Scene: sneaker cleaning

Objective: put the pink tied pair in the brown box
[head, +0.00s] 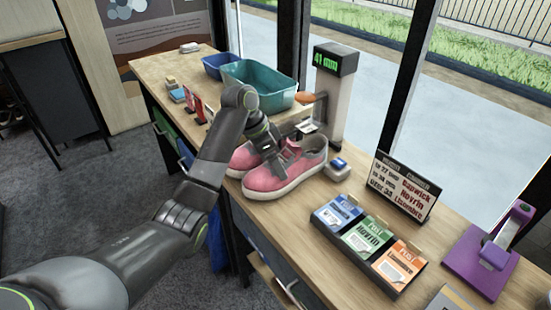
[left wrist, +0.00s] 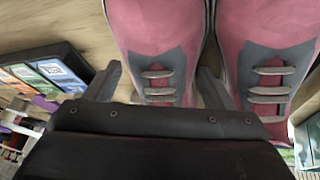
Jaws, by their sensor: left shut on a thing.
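The pink tied pair (head: 283,180) is two pink sneakers with grey tongues and pale soles, side by side on the wooden counter. My left gripper (head: 276,151) reaches down onto them from above and is shut on the pair. In the left wrist view my gripper's fingers (left wrist: 160,88) straddle the tongue and laces of one pink shoe (left wrist: 160,30), with the other shoe beside it. The knot tying them is not clear. I cannot make out a brown box. My right gripper is not in view.
A teal bin (head: 262,84) and a blue bin (head: 217,66) stand behind the shoes. A measuring post (head: 331,95) is close behind right. A card tray (head: 368,240), a sign (head: 402,186) and a purple tape dispenser (head: 487,252) occupy the right of the counter (head: 300,224).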

